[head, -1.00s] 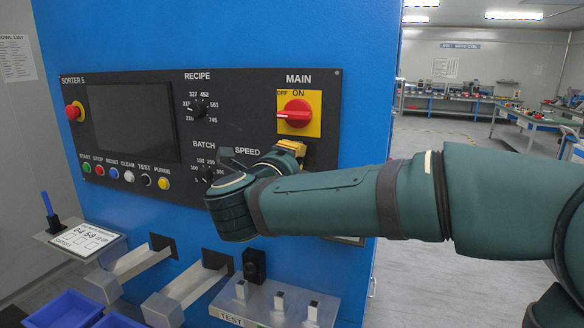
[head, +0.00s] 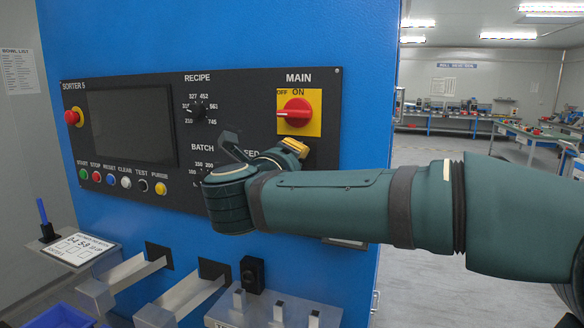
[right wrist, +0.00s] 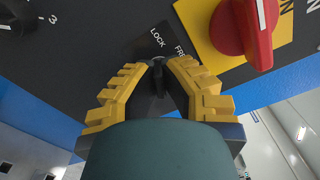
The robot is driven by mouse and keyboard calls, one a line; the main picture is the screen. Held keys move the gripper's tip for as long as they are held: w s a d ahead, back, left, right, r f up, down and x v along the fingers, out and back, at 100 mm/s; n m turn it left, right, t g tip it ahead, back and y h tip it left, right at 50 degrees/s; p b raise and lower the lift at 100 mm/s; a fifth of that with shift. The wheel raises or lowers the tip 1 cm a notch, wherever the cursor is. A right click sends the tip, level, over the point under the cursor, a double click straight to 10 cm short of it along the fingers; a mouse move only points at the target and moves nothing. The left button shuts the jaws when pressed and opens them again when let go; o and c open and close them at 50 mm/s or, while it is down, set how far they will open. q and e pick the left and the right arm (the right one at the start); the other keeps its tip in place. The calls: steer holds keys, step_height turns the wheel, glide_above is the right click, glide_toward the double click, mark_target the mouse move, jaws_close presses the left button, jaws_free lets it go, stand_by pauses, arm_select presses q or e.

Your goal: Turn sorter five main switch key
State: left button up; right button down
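The black sorter panel (head: 160,165) carries the main switch, a red knob (head: 294,112) on a yellow plate; the knob also shows in the right wrist view (right wrist: 255,25). Below that plate, a small dark key (right wrist: 157,68) sits between labels reading LOCK and FREE. In the head view my arm hides the key. My right gripper (right wrist: 158,72) has yellow stepped fingers, one on each side of the key, with tips close together near the panel. Whether they press on the key I cannot tell. In the head view one yellow fingertip (head: 294,148) shows. My left gripper is out of view.
RECIPE knob (head: 196,110), a screen (head: 130,127), a red stop button (head: 73,117) and a row of coloured buttons are on the panel. Metal chutes (head: 185,297) and a TEST block (head: 270,308) stick out below. Open floor lies right of the machine.

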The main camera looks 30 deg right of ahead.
steer(key=shift+m+b, duration=0.9)
steer(key=m, duration=0.4)
steer(key=shift+c, duration=0.7)
jaws_free()
steer(key=v, duration=0.8)
